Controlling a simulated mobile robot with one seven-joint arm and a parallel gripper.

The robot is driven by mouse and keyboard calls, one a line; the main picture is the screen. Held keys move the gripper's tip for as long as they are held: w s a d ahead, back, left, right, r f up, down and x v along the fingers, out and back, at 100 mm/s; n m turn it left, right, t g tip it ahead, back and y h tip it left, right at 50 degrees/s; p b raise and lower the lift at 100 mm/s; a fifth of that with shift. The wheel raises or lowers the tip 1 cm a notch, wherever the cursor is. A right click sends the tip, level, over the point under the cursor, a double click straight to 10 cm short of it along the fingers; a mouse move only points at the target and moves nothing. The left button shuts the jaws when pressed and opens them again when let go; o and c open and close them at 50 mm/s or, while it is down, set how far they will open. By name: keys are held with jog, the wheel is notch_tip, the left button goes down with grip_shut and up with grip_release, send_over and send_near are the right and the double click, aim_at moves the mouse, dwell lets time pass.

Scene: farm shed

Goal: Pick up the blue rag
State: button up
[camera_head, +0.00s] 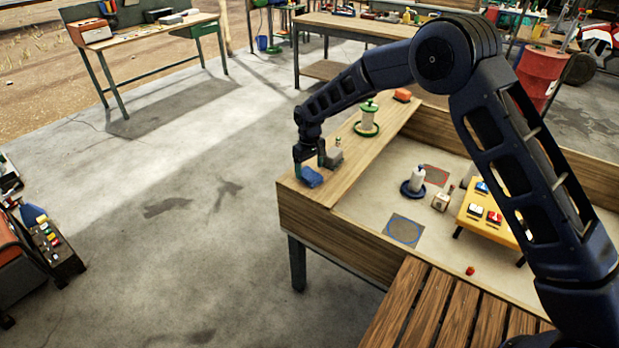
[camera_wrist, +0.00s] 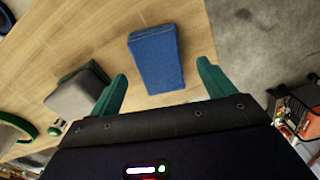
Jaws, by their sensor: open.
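The blue rag (camera_head: 309,178) is a folded block lying on the wooden ledge at the left end of the sand-coloured table. In the wrist view the blue rag (camera_wrist: 156,58) lies ahead of the fingertips, between their lines. My gripper (camera_head: 312,155) is over the ledge by the rag. In the wrist view my gripper (camera_wrist: 161,72) shows two green fingers spread apart with nothing between them. A grey folded block (camera_wrist: 78,90) lies beside the rag, left of the left finger; it also shows in the head view (camera_head: 331,159).
A green-and-white feeder (camera_head: 367,118) and a red block (camera_head: 402,95) stand farther along the ledge. A white bottle on a dark base (camera_head: 415,182) and a yellow stand (camera_head: 490,213) are inside the table. The floor left of the ledge is open.

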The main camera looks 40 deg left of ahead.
aim_at(310, 177)
notch_tip(310, 177, down, 3)
jog(key=shift+r, duration=0.15)
jog(key=c, duration=1.1)
jog(key=shift+o, duration=0.2)
